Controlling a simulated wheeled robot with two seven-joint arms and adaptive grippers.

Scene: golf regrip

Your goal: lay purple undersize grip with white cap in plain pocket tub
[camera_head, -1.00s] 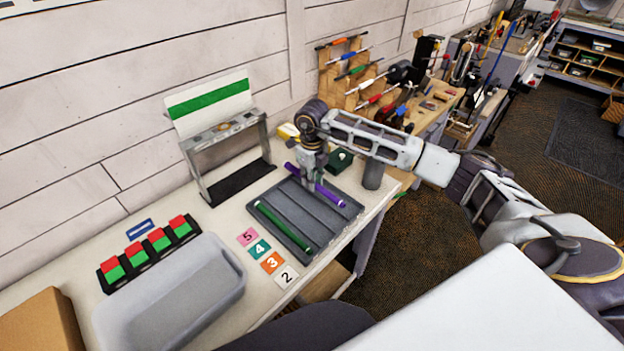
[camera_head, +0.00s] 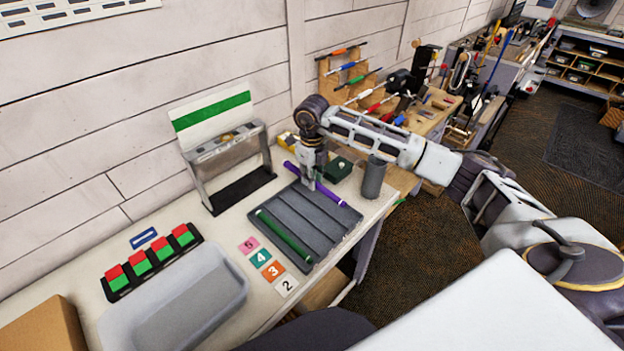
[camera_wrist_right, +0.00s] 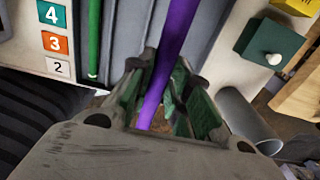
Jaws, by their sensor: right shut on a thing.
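The purple grip (camera_head: 328,195) is at the far side of the dark grooved tray (camera_head: 318,228), and also shows in the right wrist view (camera_wrist_right: 175,45). My right gripper (camera_head: 309,183) is shut on it near its middle, the fingers on either side of the shaft. I cannot make out its cap, or tell whether it touches the tray. A grey, open, empty tub (camera_head: 180,300) stands at the front left. My left gripper is not in view.
Number cards (camera_head: 273,271) lie between tub and tray. A row of red and green blocks (camera_head: 152,260) stands behind the tub. A metal stand (camera_head: 228,165), a dark green box (camera_head: 337,168) and a grey cylinder (camera_head: 374,177) stand around the tray's far side.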

